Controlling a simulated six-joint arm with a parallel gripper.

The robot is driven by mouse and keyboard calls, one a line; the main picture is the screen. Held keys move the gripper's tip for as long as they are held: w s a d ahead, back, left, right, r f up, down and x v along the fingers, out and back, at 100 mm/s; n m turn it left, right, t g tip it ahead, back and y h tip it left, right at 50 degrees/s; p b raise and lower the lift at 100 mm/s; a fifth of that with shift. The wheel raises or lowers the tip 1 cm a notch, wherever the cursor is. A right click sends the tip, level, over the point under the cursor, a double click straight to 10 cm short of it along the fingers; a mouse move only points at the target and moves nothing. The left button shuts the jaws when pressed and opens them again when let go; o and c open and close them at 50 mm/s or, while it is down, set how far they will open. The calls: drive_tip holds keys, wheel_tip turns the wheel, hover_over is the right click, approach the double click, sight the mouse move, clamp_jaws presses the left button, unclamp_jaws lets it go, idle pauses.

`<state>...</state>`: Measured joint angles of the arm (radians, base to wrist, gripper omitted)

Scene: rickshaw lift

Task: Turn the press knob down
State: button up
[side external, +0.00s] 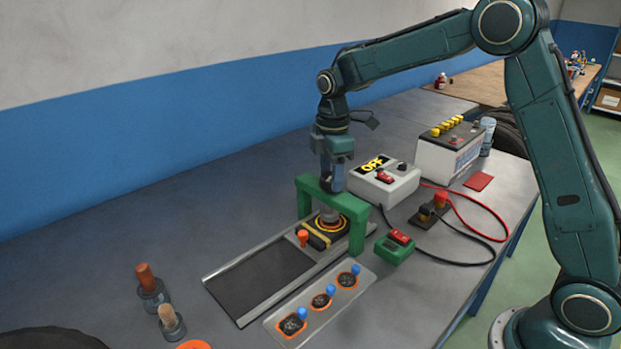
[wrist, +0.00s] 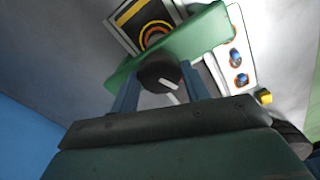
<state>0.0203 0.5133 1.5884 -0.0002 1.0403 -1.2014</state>
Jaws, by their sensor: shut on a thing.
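The press is a green arch frame (side external: 357,237) standing over a dark track in the side external view; its green beam also shows in the wrist view (wrist: 205,32). The press knob (wrist: 160,72) is dark and round with a white pointer line, on top of the beam. My gripper (wrist: 163,88) is shut on the knob, with one finger on each side of it. In the side external view my gripper (side external: 332,184) points down at the top of the arch and hides most of the knob. Under the arch sits a dark block with yellow and orange rings (side external: 322,230).
A plate with several blue-handled pieces (side external: 320,301) lies in front of the track (side external: 260,285). A green box with a red switch (side external: 395,246), a white box marked OFF (side external: 385,180), a battery (side external: 450,150) and cables stand to the right. Two upright handles (side external: 150,285) stand at left.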

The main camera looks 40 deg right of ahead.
drive_tip(key=m, duration=0.4)
drive_tip(key=shift+m, duration=0.4)
drive_tip(key=m, duration=0.3)
drive_tip(key=shift+r+m, duration=0.1)
drive_tip(key=shift+m, duration=0.2)
drive_tip(key=m, duration=1.3)
drive_tip(key=shift+m, duration=0.3)
drive_tip(key=m, duration=0.9)
drive_tip(key=shift+m, duration=1.8)
